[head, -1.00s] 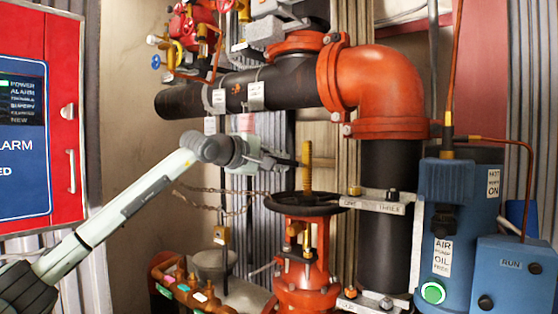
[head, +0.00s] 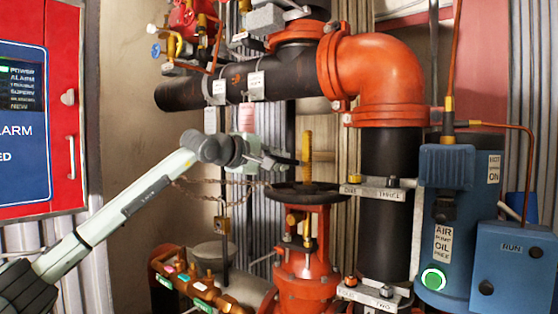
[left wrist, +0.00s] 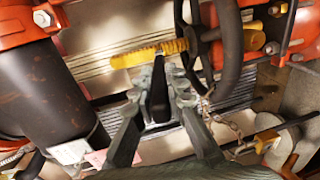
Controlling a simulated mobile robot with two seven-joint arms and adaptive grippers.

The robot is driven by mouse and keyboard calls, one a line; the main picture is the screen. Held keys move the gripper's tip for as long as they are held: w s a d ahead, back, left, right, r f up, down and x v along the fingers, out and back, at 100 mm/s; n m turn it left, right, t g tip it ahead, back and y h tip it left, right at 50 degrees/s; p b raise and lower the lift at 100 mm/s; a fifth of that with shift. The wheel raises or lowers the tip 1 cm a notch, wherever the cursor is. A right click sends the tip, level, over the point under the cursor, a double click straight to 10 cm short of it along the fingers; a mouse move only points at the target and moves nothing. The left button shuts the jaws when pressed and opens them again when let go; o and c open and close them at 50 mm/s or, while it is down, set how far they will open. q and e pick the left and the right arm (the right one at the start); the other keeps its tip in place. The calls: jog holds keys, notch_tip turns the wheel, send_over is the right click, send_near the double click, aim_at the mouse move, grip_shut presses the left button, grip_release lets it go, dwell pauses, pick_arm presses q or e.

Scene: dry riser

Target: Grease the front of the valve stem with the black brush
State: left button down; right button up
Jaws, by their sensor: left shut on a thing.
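The valve stem (head: 307,152) is a brass-yellow threaded rod standing upright above the dark handwheel (head: 296,191) of the red valve. In the left wrist view the stem (left wrist: 132,59) lies across the upper middle, with the handwheel (left wrist: 229,40) to its right. My left gripper (head: 275,160) is to the left of the stem in the head view. It is shut on the black brush (left wrist: 157,92), which points toward the stem. The brush's end reaches the stem in the left wrist view; I cannot tell whether they touch. My right gripper is out of view.
A metal bracket (head: 378,191) and black vertical pipe are right of the stem. A chain (head: 190,188) hangs behind my left arm. Brass fittings (head: 205,290) are below it. A blue pump (head: 455,220) stands at the right, and a red alarm cabinet (head: 66,100) at the left.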

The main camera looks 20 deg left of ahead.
pick_arm(q)
jog(key=shift+f, duration=0.1)
notch_tip(320, 180, down, 3)
jog(key=shift+r+b, duration=0.15)
jog(key=shift+b, duration=1)
jog(key=shift+r, duration=0.1)
jog(key=shift+r+p, duration=1.05)
jog(key=shift+r, duration=0.35)
jog(key=shift+r+p, duration=0.95)
jog(key=shift+r, duration=0.45)
